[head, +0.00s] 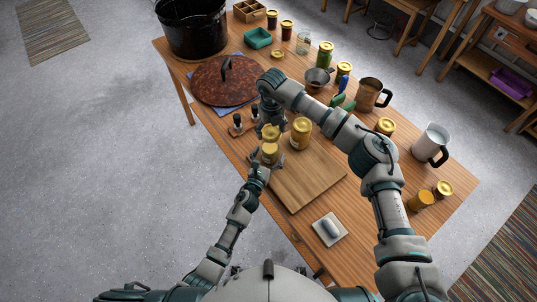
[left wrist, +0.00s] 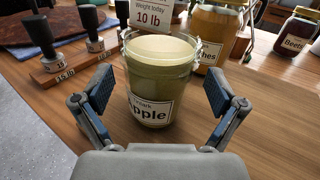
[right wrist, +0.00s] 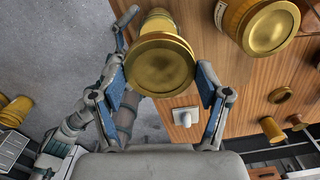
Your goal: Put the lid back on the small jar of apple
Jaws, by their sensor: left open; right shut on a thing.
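The small jar of apple (left wrist: 160,90) stands upright and open-topped in the left wrist view, with its label partly readable; its pale contents show at the top. It also shows in the head view (head: 269,153). My left gripper (left wrist: 160,100) is open, with one finger on each side of the jar and gaps visible. The gold lid (right wrist: 160,65) is between the fingers of my right gripper (right wrist: 160,88), which is shut on it. In the head view the right gripper (head: 270,128) holds the lid just beyond the jar's top. The lid hides part of the jar in the right wrist view.
A larger gold-lidded jar (head: 301,133) stands close to the right, on the wooden board (head: 308,182). A rack of weights (left wrist: 80,62) is at the left. A big rusty-brown lid (head: 226,81) and black pot (head: 192,25) are at the far end. The board's near part is clear.

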